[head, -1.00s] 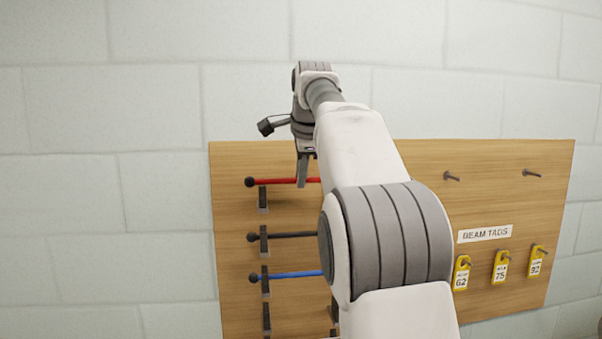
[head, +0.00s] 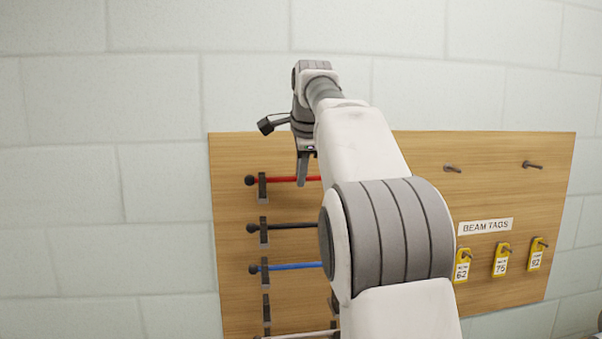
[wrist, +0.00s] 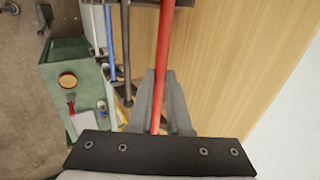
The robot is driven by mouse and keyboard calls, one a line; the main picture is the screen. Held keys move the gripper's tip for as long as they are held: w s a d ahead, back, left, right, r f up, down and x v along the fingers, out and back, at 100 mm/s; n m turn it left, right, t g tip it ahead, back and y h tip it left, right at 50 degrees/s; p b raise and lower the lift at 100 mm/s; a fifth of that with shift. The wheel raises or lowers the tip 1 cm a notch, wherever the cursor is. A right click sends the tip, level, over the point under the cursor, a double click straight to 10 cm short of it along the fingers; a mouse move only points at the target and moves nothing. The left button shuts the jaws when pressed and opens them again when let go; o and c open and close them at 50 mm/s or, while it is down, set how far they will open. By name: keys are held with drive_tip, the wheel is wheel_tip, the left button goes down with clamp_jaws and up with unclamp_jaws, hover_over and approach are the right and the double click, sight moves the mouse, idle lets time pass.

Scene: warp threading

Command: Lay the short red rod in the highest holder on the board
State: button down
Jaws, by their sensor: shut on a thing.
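The red rod (head: 288,180), with a dark ball on its left end, lies level across the board's upper left. The top holder (head: 263,190) stands near that end, and its front prong overlaps the rod. Whether the rod's weight rests in it I cannot tell. My gripper (head: 304,183) points down and is shut on the rod, right of this holder. In the wrist view the red rod (wrist: 163,60) runs between the fingers (wrist: 163,105). My arm hides the rod's right part in the head view.
Below, a black rod (head: 290,226) and a blue rod (head: 295,267) lie in lower holders, with empty holders (head: 266,308) underneath. Yellow tags (head: 500,262) and bare pegs (head: 532,164) are on the board's right. A green box (wrist: 70,65) shows far below in the wrist view.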

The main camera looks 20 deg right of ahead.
drive_tip(key=shift+f, duration=0.4)
drive_tip(key=shift+r, duration=0.1)
drive_tip(key=c, duration=0.8)
unclamp_jaws()
drive_tip(key=p+v, duration=0.3)
drive_tip(key=v, duration=1.4)
drive_tip(key=s+a+f+n+b, duration=0.1)
drive_tip(key=s+a+f+n, duration=0.2)
drive_tip(key=s+f+n, duration=0.3)
drive_tip(key=s+a+f+n+b, duration=0.2)
drive_tip(key=s+f+n, duration=0.5)
drive_tip(key=s+f, duration=0.5)
drive_tip(key=s+a+f+n+g+y+b, duration=0.1)
drive_tip(key=s+a+f+n, duration=0.4)
drive_tip(key=f, duration=1.5)
drive_tip(key=shift+s+a+f+n+b, duration=0.15)
drive_tip(key=shift+s+n+b, duration=0.75)
drive_tip(key=shift+s, duration=1.1)
